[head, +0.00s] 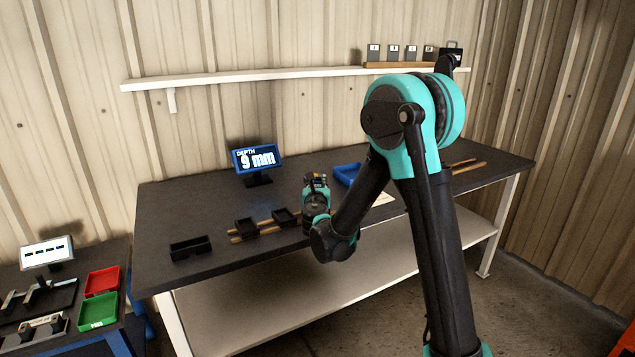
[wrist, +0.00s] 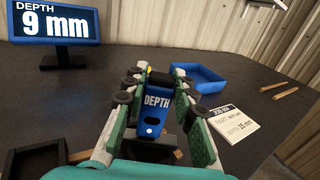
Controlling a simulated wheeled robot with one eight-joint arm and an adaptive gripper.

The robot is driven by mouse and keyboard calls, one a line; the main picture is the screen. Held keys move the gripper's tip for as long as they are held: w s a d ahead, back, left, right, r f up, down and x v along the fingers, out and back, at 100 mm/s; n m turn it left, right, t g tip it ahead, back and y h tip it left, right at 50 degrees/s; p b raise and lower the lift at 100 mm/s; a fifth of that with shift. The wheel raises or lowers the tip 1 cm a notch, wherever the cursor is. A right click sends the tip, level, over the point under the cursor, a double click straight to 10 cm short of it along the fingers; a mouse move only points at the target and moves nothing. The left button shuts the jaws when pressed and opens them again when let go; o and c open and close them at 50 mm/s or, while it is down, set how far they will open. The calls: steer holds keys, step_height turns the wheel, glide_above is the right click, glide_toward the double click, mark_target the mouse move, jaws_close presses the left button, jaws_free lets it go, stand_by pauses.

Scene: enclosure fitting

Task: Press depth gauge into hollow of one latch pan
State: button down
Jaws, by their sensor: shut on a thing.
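The depth gauge (wrist: 155,108) is a blue block with a white DEPTH label and a dark and yellow top. My gripper (wrist: 156,100) is shut on it, with green and grey fingers on both sides; in the head view my gripper (head: 316,188) is low over the bench. A dark latch pan (wrist: 150,151) shows just below the gauge in the wrist view, partly hidden; I cannot tell whether they touch. Another dark pan (wrist: 35,160) is at lower left. In the head view, two pans (head: 247,228) (head: 284,217) sit on wooden rails. The display (head: 257,159) reads 9 mm.
A blue tray (wrist: 203,79) and a white job card (wrist: 234,121), seemingly reading depth 15 mm, lie to the right. A separate black tray (head: 190,247) is at the bench's left. Red (head: 102,281) and green (head: 98,311) bins stand on a side table.

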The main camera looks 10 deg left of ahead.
steer(key=shift+r, duration=3.5)
steer(key=shift+a, duration=0.1)
